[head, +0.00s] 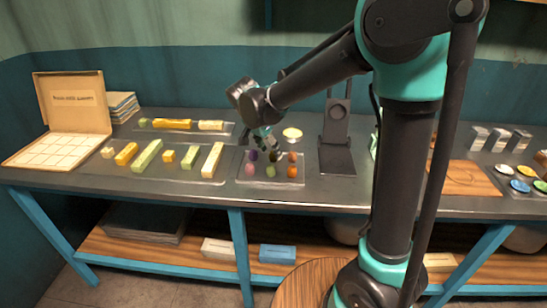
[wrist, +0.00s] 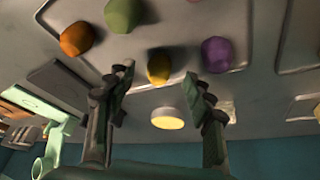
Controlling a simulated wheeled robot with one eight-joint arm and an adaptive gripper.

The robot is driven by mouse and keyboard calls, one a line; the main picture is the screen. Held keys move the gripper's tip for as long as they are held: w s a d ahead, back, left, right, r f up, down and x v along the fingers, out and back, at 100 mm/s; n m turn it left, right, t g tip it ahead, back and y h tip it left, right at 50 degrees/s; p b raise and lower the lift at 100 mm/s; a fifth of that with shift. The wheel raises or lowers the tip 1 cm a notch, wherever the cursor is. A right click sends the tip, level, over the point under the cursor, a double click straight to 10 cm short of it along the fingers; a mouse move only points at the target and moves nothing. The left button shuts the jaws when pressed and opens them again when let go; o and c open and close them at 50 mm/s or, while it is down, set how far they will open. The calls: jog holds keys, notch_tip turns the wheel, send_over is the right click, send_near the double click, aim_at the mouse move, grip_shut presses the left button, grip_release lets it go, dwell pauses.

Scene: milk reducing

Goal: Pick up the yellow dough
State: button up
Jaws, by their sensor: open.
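The yellow dough (wrist: 159,67) is a small rounded lump near the edge of a shallow tray (wrist: 182,22), seen between my fingers in the wrist view. My gripper (wrist: 157,80) is open, with one finger to each side of the dough in the picture. I see no clear contact, and nothing is held. In the head view my gripper (head: 267,139) hangs above the back edge of the dough tray (head: 272,183). The yellow dough is hard to make out there, close by the fingertips.
Orange (wrist: 77,39), green (wrist: 123,14) and purple (wrist: 216,54) lumps lie close around the yellow one. A pale yellow round piece (head: 292,133) lies behind the tray. A dark stand (head: 337,130) stands to the right, and a tray of coloured bars (head: 160,172) lies left.

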aim_at(272, 154)
jog(key=shift+x, duration=1.3)
jog(key=shift+c, duration=0.5)
jog(key=c, duration=0.9)
jog(key=shift+r, duration=0.2)
jog(key=shift+c, duration=0.2)
notch_tip(272, 154, up, 20)
jog(key=shift+f, duration=0.15)
jog(key=shift+d, duration=0.1)
